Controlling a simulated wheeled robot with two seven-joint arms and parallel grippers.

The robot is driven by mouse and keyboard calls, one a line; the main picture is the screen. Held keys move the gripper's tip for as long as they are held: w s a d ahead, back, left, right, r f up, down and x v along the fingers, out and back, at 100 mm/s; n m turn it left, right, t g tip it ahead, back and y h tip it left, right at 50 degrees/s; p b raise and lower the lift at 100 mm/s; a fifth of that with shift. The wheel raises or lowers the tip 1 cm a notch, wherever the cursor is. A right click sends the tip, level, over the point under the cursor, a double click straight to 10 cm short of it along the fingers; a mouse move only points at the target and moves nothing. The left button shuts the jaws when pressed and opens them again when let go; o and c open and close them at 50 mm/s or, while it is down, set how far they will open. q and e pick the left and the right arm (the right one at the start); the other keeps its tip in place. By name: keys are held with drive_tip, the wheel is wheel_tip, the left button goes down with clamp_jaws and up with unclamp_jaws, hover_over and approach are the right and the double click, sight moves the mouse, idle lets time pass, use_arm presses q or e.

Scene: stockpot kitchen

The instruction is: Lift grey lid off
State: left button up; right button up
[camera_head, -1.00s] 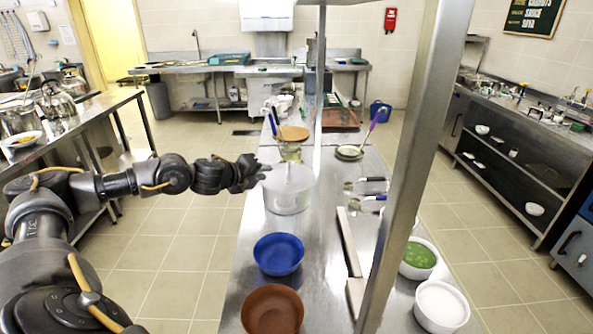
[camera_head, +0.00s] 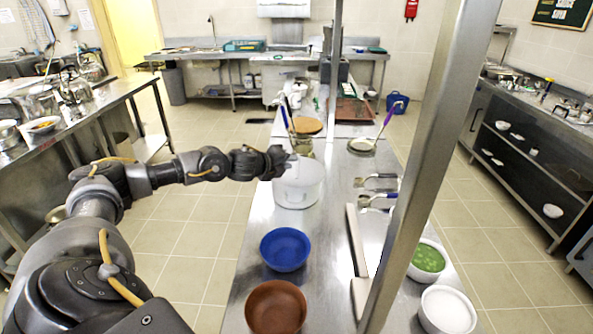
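The grey stockpot (camera_head: 298,191) stands on the steel counter, left of the metal post. Its pale grey lid (camera_head: 303,174) appears to sit on top. My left gripper (camera_head: 287,160) reaches in from the left at the height of the lid, at its upper left edge. Its fingers are small and dark here, and I cannot tell whether they are open or touching the lid's handle. My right gripper is not in view.
A blue bowl (camera_head: 285,249) and a brown bowl (camera_head: 275,307) stand in front of the pot. A jar with utensils (camera_head: 301,146) is close behind it. The metal post (camera_head: 433,150) rises to the right. A bowl of green food (camera_head: 427,260) and a white bowl (camera_head: 446,310) stand right of it.

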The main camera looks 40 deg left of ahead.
sight(298, 162)
use_arm(q)
drive_tip(key=p+x, duration=0.1)
drive_tip(key=x, duration=0.4)
drive_tip(key=shift+s, duration=0.1)
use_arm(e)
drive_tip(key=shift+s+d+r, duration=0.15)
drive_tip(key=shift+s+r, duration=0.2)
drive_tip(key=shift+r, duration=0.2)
use_arm(q)
drive_tip(key=shift+d, duration=0.1)
drive_tip(key=c, duration=0.5)
clamp_jaws()
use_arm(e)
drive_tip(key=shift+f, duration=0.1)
